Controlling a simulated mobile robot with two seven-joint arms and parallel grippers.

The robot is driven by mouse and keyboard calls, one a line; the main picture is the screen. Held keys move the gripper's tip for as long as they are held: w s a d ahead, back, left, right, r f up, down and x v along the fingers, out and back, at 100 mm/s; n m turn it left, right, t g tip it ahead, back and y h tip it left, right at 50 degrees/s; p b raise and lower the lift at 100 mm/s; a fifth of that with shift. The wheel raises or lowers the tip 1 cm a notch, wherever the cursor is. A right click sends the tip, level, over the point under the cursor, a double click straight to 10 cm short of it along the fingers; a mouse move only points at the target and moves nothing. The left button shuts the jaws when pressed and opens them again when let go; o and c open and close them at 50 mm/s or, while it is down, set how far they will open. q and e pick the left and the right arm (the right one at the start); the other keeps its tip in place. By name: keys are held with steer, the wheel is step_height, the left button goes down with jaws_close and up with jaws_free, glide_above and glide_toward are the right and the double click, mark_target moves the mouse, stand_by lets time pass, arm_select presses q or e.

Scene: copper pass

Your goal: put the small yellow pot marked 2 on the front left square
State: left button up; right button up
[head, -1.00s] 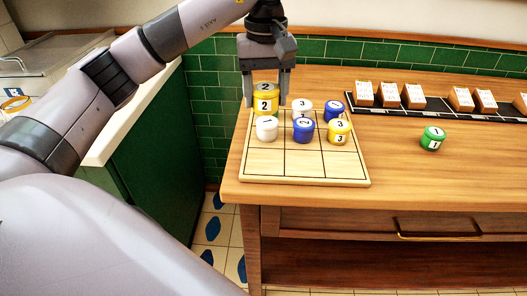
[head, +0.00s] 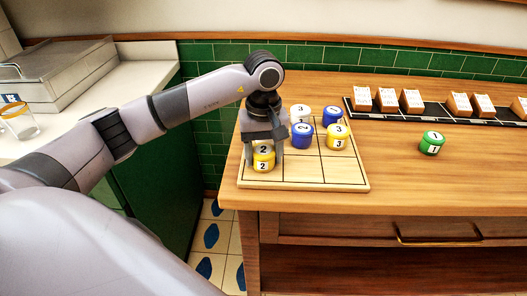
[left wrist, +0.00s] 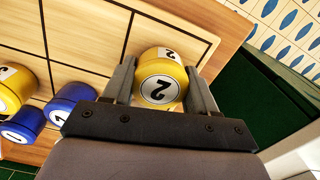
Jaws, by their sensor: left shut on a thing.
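The small yellow pot marked 2 (head: 263,161) is between the fingers of my left gripper (head: 264,152), which is shut on it. It is upright at the front left square of the wooden board (head: 310,173); I cannot tell whether it touches the board. In the left wrist view, the pot (left wrist: 160,82) sits between both fingers of the gripper (left wrist: 160,92), close to the board's edge. The white pot marked 1 seen earlier in the middle left square is hidden behind my gripper. My right gripper is not in view.
On the board stand a white pot (head: 301,112), two blue pots (head: 302,136) (head: 332,118) and a yellow pot marked 3 (head: 338,138). A green pot (head: 431,143) is on the table to the right. A black rack (head: 440,115) with cards is behind. The front middle and right squares are clear.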

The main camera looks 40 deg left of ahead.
mark_target(264, 150)
arm_select(q)
steer(key=shift+f, duration=0.1)
steer(key=o, duration=1.1)
steer(key=shift+o, duration=0.2)
steer(key=shift+r, duration=0.65)
step_height(264, 150, up, 10)
steer(key=shift+f, duration=0.15)
steer(key=shift+r, duration=0.7)
